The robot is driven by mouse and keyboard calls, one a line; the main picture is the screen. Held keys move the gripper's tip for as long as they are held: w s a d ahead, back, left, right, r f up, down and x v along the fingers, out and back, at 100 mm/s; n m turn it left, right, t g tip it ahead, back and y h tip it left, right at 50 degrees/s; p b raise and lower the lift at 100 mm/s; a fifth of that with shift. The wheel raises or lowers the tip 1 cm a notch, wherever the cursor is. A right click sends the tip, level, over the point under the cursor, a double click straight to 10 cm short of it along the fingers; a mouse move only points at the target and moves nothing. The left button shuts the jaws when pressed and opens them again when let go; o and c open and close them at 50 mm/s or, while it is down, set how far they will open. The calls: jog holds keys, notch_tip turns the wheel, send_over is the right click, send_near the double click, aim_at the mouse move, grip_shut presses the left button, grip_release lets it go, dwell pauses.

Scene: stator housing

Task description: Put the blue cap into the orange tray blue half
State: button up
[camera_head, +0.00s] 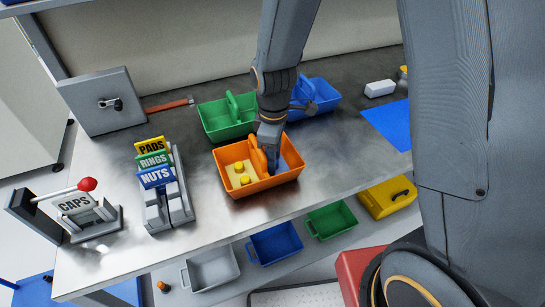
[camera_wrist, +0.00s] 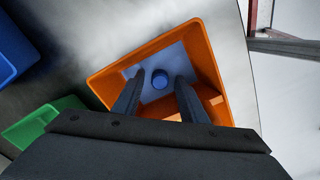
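The orange tray (camera_head: 262,186) stands on the metal bench; its left half has a yellow floor with yellow caps (camera_head: 244,179) on it. In the wrist view the orange tray (camera_wrist: 108,82) shows a pale blue floor (camera_wrist: 182,55), the blue half. The blue cap (camera_wrist: 160,79) sits on that floor. My gripper (camera_wrist: 160,78) is open, its two fingers apart with gaps on both sides of the cap. In the head view my gripper (camera_head: 272,168) reaches down into the right part of the tray and hides the cap.
A green bin (camera_head: 222,122) and a blue bin (camera_head: 322,98) stand behind the tray. A rack with PADS, RINGS and NUTS signs (camera_head: 155,177) and a CAPS stand (camera_head: 77,204) are at left. More bins, including a yellow one (camera_head: 388,198), sit below the front edge.

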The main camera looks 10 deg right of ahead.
notch_tip(320, 180, up, 11)
jog(key=b, duration=0.2)
jog(key=s+d+f+m, duration=0.1)
jog(key=s+d+m, duration=0.3)
jog(key=d+m, duration=0.2)
jog(key=s+d+f+m+t, duration=0.1)
jog(key=s+d+m, duration=0.2)
jog(key=d+m, duration=0.4)
jog(key=shift+s+f+m, duration=0.3)
jog(key=shift+s+m, duration=0.05)
jog(key=shift+m, duration=0.15)
